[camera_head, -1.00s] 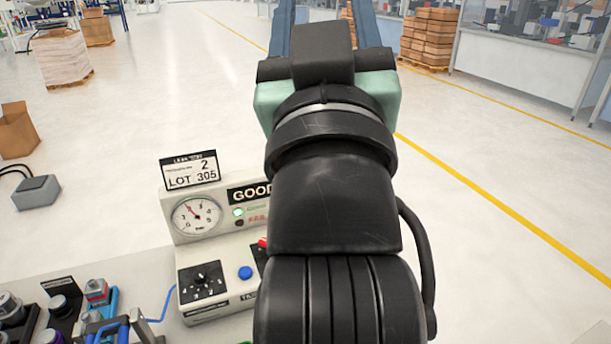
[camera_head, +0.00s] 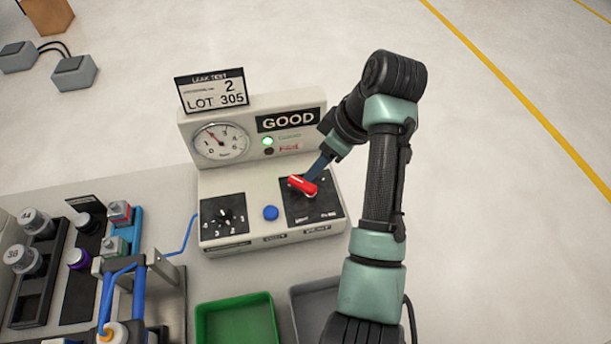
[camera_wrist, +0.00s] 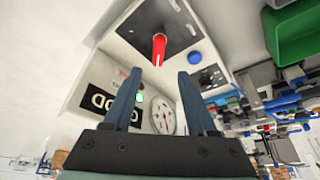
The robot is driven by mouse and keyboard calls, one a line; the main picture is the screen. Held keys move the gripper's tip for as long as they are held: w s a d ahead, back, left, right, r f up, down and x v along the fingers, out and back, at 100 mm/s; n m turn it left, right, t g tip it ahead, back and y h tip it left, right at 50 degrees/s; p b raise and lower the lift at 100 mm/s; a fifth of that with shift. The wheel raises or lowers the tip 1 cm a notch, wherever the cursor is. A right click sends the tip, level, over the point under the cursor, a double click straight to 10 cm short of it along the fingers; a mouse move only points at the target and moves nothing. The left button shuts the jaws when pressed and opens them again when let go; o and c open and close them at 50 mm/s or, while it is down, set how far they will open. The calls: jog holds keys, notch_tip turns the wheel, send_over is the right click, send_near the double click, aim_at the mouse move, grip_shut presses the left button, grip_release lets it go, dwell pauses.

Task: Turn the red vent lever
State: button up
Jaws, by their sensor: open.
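The red vent lever (camera_head: 302,184) sits on the black plate at the right of the leak test box (camera_head: 215,180). It points up and to the left in the head view. In the wrist view the lever (camera_wrist: 159,49) stands ahead of my fingers, roughly centred between them. My gripper (camera_head: 322,166) is just behind and above the lever in the head view. In the wrist view my gripper (camera_wrist: 158,85) has its two blue fingers wide apart with nothing between them. I cannot tell from the head view whether a finger touches the lever.
The box carries a gauge (camera_head: 220,141), a black dial (camera_head: 224,214), a blue button (camera_head: 271,213) and a GOOD sign (camera_head: 288,120) with a green light lit. A green tray (camera_head: 236,322) and a grey tray (camera_head: 318,306) lie in front. Fixtures stand at left.

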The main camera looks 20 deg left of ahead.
aim_at(303, 182)
jog(key=x, duration=0.9)
jog(key=shift+w+f+p, duration=0.15)
jog(key=shift+p, duration=0.25)
grip_shut()
